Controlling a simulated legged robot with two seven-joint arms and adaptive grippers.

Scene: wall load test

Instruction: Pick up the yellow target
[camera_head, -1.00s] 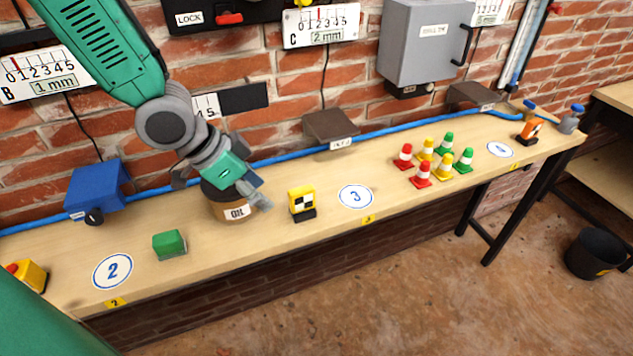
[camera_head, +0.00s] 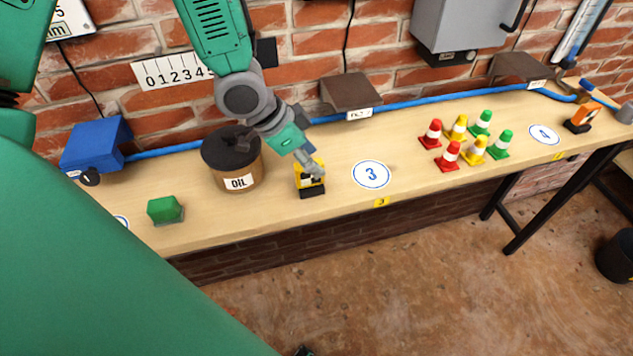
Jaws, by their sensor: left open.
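The yellow target (camera_head: 311,186) stands upright on the wooden bench, just left of the round number 3 mark. It is a yellow block with a black-and-white pattern on a black base. My left gripper (camera_head: 312,166) is at the upper part of the target, with its open fingers in front of and above it. The fingers hide the target's top and part of its face. I cannot tell whether they touch it. My right gripper is not in view.
A green block (camera_head: 165,210) lies further left. Several coloured cones (camera_head: 463,142) stand to the right. A brown box (camera_head: 349,94) and blue hose (camera_head: 405,102) run along the wall.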

